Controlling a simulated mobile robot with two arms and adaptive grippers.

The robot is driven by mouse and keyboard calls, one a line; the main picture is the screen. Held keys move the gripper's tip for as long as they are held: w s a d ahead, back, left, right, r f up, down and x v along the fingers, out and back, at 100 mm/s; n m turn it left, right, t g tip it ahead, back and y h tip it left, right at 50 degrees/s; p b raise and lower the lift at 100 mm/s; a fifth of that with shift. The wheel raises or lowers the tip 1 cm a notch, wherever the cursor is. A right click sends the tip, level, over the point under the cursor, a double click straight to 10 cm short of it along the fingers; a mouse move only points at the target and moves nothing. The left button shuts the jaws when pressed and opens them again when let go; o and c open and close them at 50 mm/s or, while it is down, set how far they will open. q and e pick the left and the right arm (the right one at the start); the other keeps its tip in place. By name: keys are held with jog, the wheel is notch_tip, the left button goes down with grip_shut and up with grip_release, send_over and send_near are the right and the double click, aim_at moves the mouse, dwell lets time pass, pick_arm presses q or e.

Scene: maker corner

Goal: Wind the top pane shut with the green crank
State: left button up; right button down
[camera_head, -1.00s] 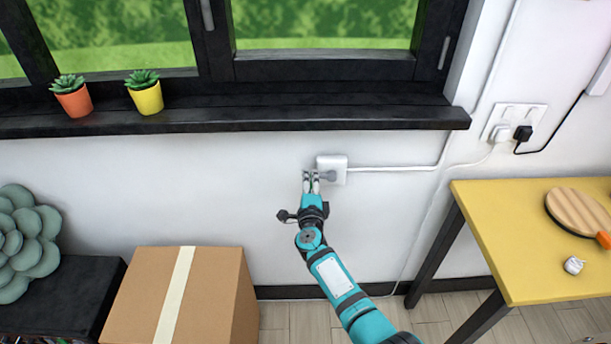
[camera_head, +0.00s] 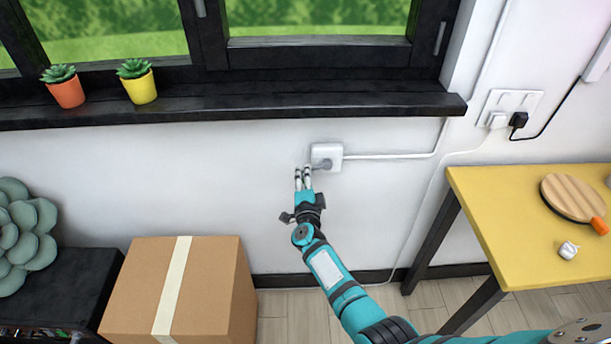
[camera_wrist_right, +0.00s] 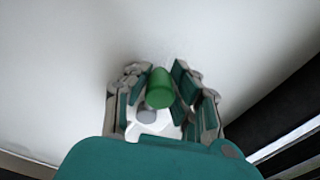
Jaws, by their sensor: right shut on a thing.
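A small white wall box (camera_head: 326,151) with a grey crank arm (camera_head: 324,165) is on the wall below the window sill. My right gripper (camera_head: 303,174) is at the lower left of the box. In the right wrist view, a green crank handle (camera_wrist_right: 160,88) stands between its fingers (camera_wrist_right: 163,100), and the gripper is shut on it. The handle is hidden by the fingers in the head view. Only the lower part of the black-framed window (camera_head: 320,50) shows, so I cannot tell how the top pane stands. My left gripper is not in view.
An orange pot (camera_head: 67,93) and a yellow pot (camera_head: 141,89) stand on the black sill (camera_head: 230,111). A cardboard box (camera_head: 215,290) is at the lower left. A yellow table (camera_head: 500,235) is at the right. A white cable runs right from the wall box.

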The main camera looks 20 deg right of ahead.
jog(key=shift+a+f, duration=0.15)
jog(key=shift+f, duration=0.1)
jog(key=c, duration=1.1)
grip_release()
jog(key=shift+c, duration=0.2)
jog(key=shift+o, duration=0.3)
jog(key=shift+r, duration=0.15)
